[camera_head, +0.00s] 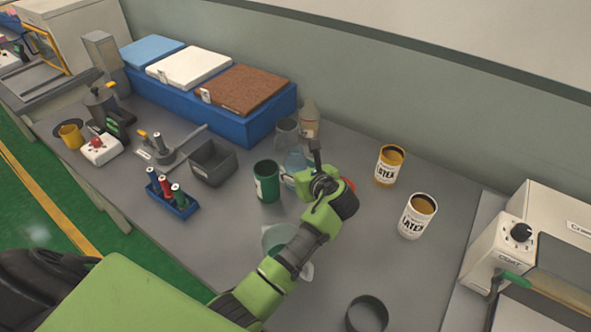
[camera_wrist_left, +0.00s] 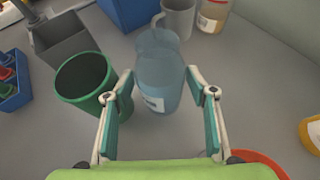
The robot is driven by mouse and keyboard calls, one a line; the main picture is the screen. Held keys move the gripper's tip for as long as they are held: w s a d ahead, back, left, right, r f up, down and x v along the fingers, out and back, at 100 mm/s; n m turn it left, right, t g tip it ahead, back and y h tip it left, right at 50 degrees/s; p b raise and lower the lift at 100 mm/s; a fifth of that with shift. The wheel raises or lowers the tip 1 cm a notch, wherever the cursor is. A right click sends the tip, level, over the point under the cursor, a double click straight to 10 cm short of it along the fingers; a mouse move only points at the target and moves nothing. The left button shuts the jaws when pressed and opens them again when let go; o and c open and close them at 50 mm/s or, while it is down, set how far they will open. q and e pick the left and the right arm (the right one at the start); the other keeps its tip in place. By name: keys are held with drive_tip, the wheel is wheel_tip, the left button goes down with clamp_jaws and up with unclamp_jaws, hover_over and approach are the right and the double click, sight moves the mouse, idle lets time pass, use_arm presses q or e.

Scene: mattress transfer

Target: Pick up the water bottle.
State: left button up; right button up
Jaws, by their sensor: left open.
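The water bottle (camera_wrist_left: 158,67) is a translucent blue container with a white label, standing on the grey table. In the head view the bottle (camera_head: 295,163) is partly hidden behind my left gripper. My left gripper (camera_head: 312,160) reaches over the table from the front. In the left wrist view its fingers (camera_wrist_left: 160,92) are spread open, one to each side of the bottle's lower part. I see no grip on the bottle. My right gripper is in neither view.
A green cup (camera_head: 266,181) stands close left of the bottle, near the left finger. Two paint cans (camera_head: 389,165) (camera_head: 417,216) stand right. A grey bin (camera_head: 213,163) stands left.

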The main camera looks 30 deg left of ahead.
use_arm(q)
drive_tip(key=shift+x, duration=0.85)
drive_tip(key=x, duration=0.3)
drive_tip(key=p+x, duration=0.1)
drive_tip(key=x, duration=0.1)
drive_tip(key=shift+w+a+r, duration=0.15)
drive_tip(key=shift+r, duration=0.1)
clamp_jaws()
